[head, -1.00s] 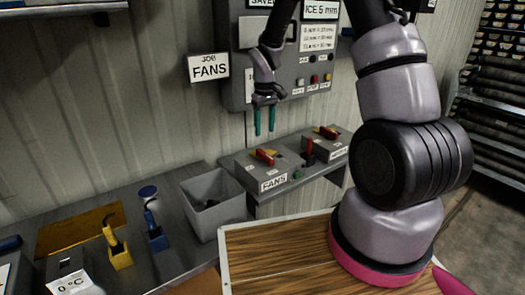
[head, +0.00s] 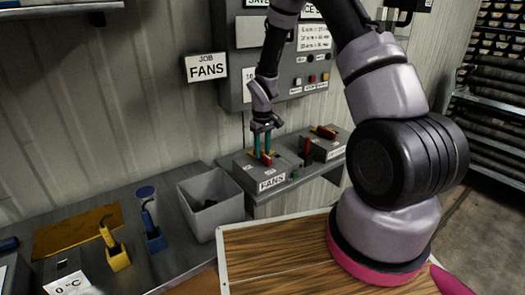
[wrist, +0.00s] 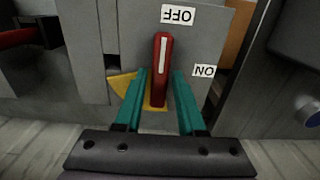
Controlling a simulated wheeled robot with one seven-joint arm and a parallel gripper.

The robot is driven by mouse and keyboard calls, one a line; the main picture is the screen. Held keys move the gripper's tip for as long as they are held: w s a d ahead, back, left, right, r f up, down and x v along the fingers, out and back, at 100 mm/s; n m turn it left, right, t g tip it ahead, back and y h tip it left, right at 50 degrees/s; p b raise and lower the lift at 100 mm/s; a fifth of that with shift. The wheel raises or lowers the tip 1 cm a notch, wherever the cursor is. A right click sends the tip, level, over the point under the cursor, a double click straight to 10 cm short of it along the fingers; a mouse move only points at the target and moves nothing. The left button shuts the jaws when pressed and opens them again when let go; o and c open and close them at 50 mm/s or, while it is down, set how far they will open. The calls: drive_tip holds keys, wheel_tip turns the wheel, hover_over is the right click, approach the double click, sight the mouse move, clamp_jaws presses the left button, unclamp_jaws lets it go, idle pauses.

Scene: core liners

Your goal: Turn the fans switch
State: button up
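The fans switch (head: 265,157) is a red handle on a grey box (head: 247,168) labelled FANS. In the wrist view the red handle (wrist: 161,68) carries a white stripe and points toward the OFF label (wrist: 178,14). The ON label (wrist: 204,70) is to its right, and a yellow plate (wrist: 124,84) shows beneath the handle. My gripper (head: 263,144) points down over the box. In the wrist view its teal fingers (wrist: 160,74) are open, one on each side of the handle, with gaps visible.
A second switch box (head: 322,147) with a red handle stands to the right, with a red-topped lever (head: 305,148) between. A grey bin (head: 214,204) is left of the FANS box. A control panel (head: 285,62) is on the wall behind.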

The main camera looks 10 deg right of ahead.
clamp_jaws()
idle(1.2)
